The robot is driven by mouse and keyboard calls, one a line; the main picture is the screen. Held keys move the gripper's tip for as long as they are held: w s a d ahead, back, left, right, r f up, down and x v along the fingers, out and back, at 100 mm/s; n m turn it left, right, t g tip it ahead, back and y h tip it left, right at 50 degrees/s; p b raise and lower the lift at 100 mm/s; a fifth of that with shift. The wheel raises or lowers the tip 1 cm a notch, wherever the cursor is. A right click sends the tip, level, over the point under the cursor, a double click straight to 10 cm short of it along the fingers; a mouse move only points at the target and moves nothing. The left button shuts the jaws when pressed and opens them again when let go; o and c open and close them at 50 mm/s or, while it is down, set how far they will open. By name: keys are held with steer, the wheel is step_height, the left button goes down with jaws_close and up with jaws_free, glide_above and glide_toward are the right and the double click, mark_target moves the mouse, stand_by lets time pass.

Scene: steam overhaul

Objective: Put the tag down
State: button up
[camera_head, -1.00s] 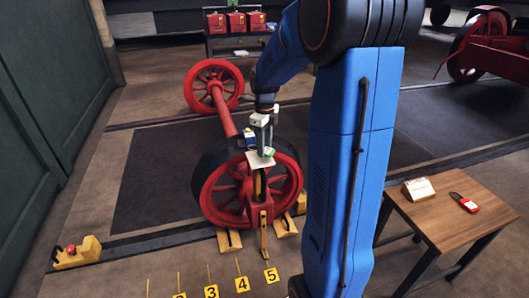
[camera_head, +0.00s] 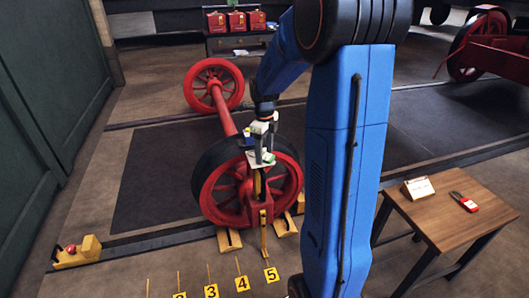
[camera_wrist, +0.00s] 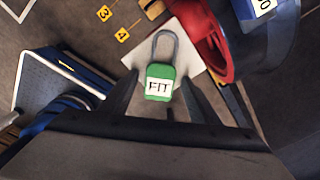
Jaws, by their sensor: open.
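The green tag (camera_wrist: 159,83), marked FIT and with a grey shackle, shows in the wrist view between the two spread fingers of my gripper (camera_wrist: 160,90). It appears over or on a white plate (camera_wrist: 188,42); I cannot tell whether it touches it. In the head view my gripper (camera_head: 264,158) points down in front of the near red wheel (camera_head: 222,192), its fingers apart at the white plate (camera_head: 252,157). The tag is mostly hidden there by the fingers.
A blue numbered block (camera_head: 248,141) sits close beside the gripper on the wheel. Yellow floor markers (camera_head: 242,284) stand in front. A wooden table (camera_head: 465,225) at the right holds a white card (camera_head: 418,187) and a red padlock-like tag (camera_head: 464,202).

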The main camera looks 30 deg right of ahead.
mark_target(265, 155)
step_height(265, 155, up, 12)
steer(key=s+a+r+n+t, duration=0.2)
steer(key=s+a+r+n, duration=0.2)
steer(key=s+a+n, duration=0.8)
steer(key=s+a+f+n+t, duration=0.1)
steer(key=s+a+f+n, duration=0.1)
steer(key=s+n, duration=0.6)
steer(key=s+a+f+n+t, duration=0.1)
steer(key=s+a+f+n, duration=0.1)
steer(key=s+n, duration=0.6)
steer(key=shift+s+a+f+n+t, duration=0.3)
steer(key=shift+a+n+t, duration=0.1)
steer(key=shift+n, duration=0.7)
